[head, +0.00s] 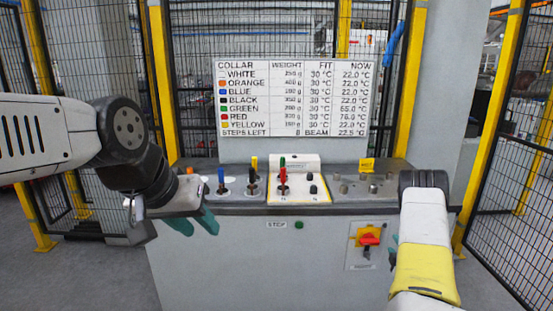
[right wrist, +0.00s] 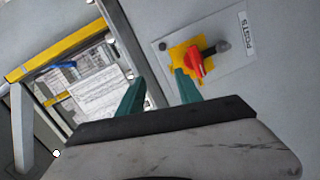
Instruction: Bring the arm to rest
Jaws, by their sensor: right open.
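My left gripper (head: 198,229) hangs at the left front of the grey console, its two teal fingers apart and nothing seen between them. My left arm comes in from the left edge with a black wrist. My right arm stands at the right front of the console and hides most of the right gripper in the head view; a teal finger shows beside it. In the right wrist view the right gripper (right wrist: 158,90) is open and empty. Its fingers point toward the console front, with the red switch (right wrist: 196,62) just beyond the right finger, seemingly apart.
The console (head: 230,265) carries coloured collars on posts, a white panel (head: 299,196) and several knobs. The red switch on a yellow plate (head: 369,239) sits on its front. A sign board (head: 293,98) hangs behind. Yellow-framed mesh fences (head: 515,130) stand at both sides.

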